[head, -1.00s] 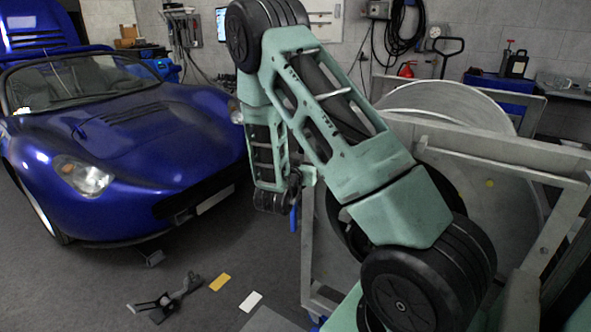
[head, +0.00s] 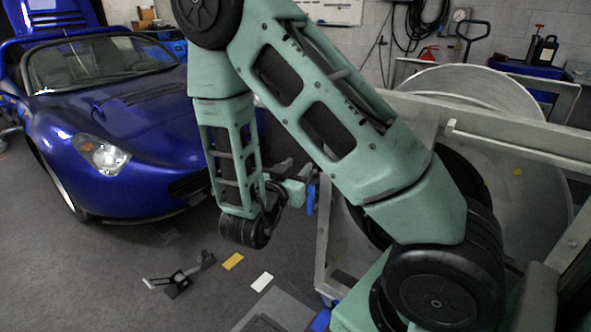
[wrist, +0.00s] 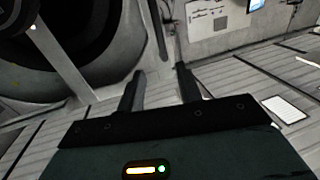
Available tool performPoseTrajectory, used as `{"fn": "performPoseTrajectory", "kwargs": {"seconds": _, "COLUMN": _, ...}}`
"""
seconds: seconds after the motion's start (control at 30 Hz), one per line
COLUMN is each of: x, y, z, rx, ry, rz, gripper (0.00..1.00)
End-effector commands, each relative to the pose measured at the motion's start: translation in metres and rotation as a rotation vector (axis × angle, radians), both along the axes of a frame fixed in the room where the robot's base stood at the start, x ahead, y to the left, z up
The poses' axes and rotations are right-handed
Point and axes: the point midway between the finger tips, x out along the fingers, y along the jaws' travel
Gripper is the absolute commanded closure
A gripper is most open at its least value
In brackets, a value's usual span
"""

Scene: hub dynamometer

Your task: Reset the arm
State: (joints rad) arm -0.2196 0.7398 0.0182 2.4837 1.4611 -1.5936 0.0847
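My arm crosses the middle of the head view, bent at the elbow, with its forearm hanging down over the floor in front of the large roller machine (head: 480,92). In the wrist view my gripper (wrist: 160,84) has its two dark fingers apart, with nothing between them.
The blue sports car (head: 115,125) stands at left. The roller machine's grey frame (head: 520,140) is close at right. On the floor lie a dark metal tool (head: 178,280), a yellow card (head: 233,261) and a white card (head: 262,282).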

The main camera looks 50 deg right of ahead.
Motion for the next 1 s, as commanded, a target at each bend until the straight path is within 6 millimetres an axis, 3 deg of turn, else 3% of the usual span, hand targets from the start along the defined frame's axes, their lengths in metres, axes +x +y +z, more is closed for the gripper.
{"fn": "performPoseTrajectory", "kwargs": {"seconds": 0.67, "x": 0.004, "y": 0.005, "z": 0.001, "rx": 0.031, "ry": -0.001, "rz": 0.022, "gripper": 0.65}}
{"fn": "performPoseTrajectory", "kwargs": {"seconds": 0.77, "x": 0.02, "y": 0.022, "z": -0.002, "rx": 0.155, "ry": 0.009, "rz": 0.105, "gripper": 0.65}}
{"fn": "performPoseTrajectory", "kwargs": {"seconds": 0.87, "x": 0.043, "y": 0.06, "z": -0.005, "rx": 0.351, "ry": 0.048, "rz": 0.261, "gripper": 0.65}}
{"fn": "performPoseTrajectory", "kwargs": {"seconds": 1.0, "x": 0.063, "y": 0.143, "z": 0.001, "rx": 0.624, "ry": 0.173, "rz": 0.546, "gripper": 0.65}}
